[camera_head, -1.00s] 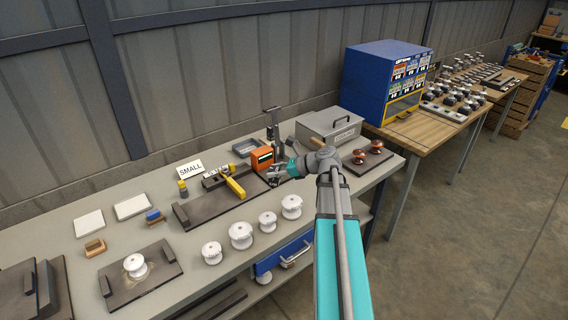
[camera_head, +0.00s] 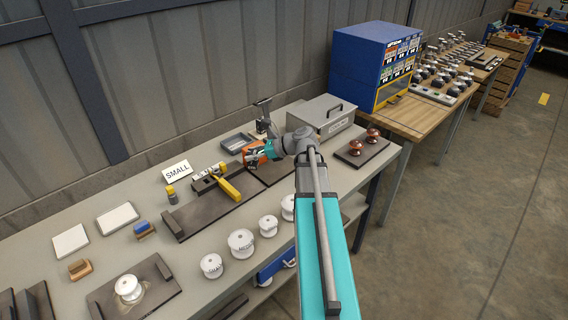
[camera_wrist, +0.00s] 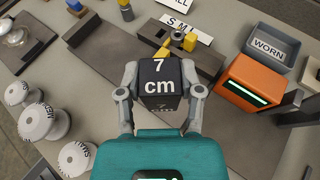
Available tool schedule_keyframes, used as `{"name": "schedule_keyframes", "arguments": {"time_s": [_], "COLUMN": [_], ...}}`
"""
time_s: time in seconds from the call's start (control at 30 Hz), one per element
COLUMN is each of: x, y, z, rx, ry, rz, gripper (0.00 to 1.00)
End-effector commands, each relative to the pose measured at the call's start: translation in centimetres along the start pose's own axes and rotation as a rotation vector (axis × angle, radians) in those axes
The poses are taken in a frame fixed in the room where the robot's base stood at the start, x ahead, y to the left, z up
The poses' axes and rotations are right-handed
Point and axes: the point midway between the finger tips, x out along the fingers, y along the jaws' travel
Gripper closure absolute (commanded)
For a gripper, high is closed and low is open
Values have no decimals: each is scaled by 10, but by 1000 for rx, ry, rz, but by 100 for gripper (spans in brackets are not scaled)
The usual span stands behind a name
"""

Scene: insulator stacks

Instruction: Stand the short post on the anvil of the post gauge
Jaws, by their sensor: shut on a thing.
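A black block marked "7 cm" (camera_wrist: 160,82), which looks like the short post, is held between the fingers of my gripper (camera_wrist: 160,98) in the wrist view. The fingers grip it from both sides, and its marked end faces the camera. In the head view my gripper (camera_head: 272,148) is over the far part of the bench, and the block cannot be made out. The post gauge's orange readout box (camera_wrist: 258,84) stands right of the block in the wrist view, apart from it. Its upright column (camera_head: 264,118) shows in the head view. I cannot make out the anvil.
A dark fixture with a yellow handle (camera_head: 229,189) lies left of the gauge, by a "SMALL" card (camera_head: 177,172). A grey "WORN" tray (camera_wrist: 270,48) is behind. Several white insulators (camera_head: 241,243) line the front edge. Two red insulators (camera_head: 355,147) and a grey box (camera_head: 325,115) are right.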

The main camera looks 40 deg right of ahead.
Motion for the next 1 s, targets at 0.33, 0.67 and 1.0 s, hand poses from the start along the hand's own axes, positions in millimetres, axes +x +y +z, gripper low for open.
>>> {"name": "schedule_keyframes", "arguments": {"time_s": [0.33, 0.67, 1.0], "x": [-1, -23, -76], "y": [0, -7, -23], "z": [0, -5, -16], "rx": [2, 77, 215], "ry": [0, 15, 11], "rz": [-4, -169, -505], "gripper": [100, 100, 100]}}
